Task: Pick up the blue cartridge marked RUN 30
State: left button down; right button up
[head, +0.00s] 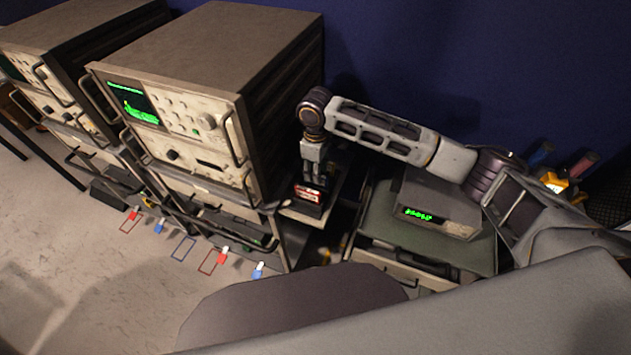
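Two small blue cartridges with white ends show on the pale floor at the front of the racks: one at left (160,227) and one farther right (259,271). No RUN 30 marking is readable on either, so I cannot tell which one bears it. Two similar red cartridges, one at left (132,215) and one near the middle (222,257), lie among them. My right gripper (314,182) points down at a dark block with a red label (307,195), right of the large rack and away from the cartridges. Its finger gap is too small to judge. My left gripper is out of view.
Coloured outlines, including an empty blue one (183,248), mark the floor. A tall instrument rack (205,50) with handles stands between my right gripper and the cartridges; another (70,35) stands left. A grey unit with a green display (440,205) sits at right. Open floor lies lower left.

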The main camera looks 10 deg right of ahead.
jog(key=shift+f, duration=1.4)
grip_shut()
